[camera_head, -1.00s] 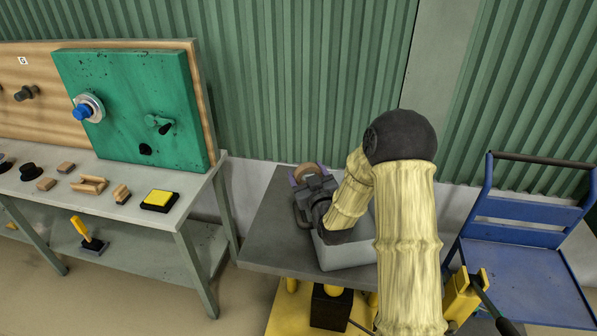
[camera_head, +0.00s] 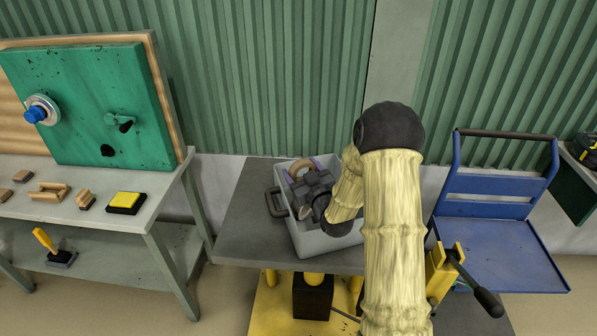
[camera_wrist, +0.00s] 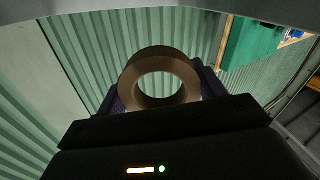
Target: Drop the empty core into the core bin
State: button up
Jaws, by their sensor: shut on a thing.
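The empty core (camera_head: 301,165) is a brown ring at the tip of my gripper (camera_head: 303,170). In the wrist view the core (camera_wrist: 160,66) stands with its hole facing the camera, between purple finger pads. My gripper is shut on it. The core bin (camera_head: 322,243) is a light grey open box on the dark table. In the head view my gripper and the core appear over the bin's left and back part. My wrist and forearm hide much of its inside and its right side. The exact height above it is unclear.
The dark grey table (camera_head: 245,228) is bare left of the bin. A blue cart (camera_head: 500,250) stands to the right. A workbench (camera_head: 155,200) with a green panel (camera_head: 90,105), wooden pieces and a yellow pad (camera_head: 127,202) is at left. A green corrugated wall runs behind.

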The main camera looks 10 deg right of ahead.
aim_at(302, 160)
jog(key=o, duration=1.1)
jog(key=shift+c, duration=0.2)
jog(key=shift+a, duration=0.1)
jog(key=shift+r, duration=0.1)
jog(key=shift+r+p, duration=0.8)
jog(key=shift+r, duration=1.15)
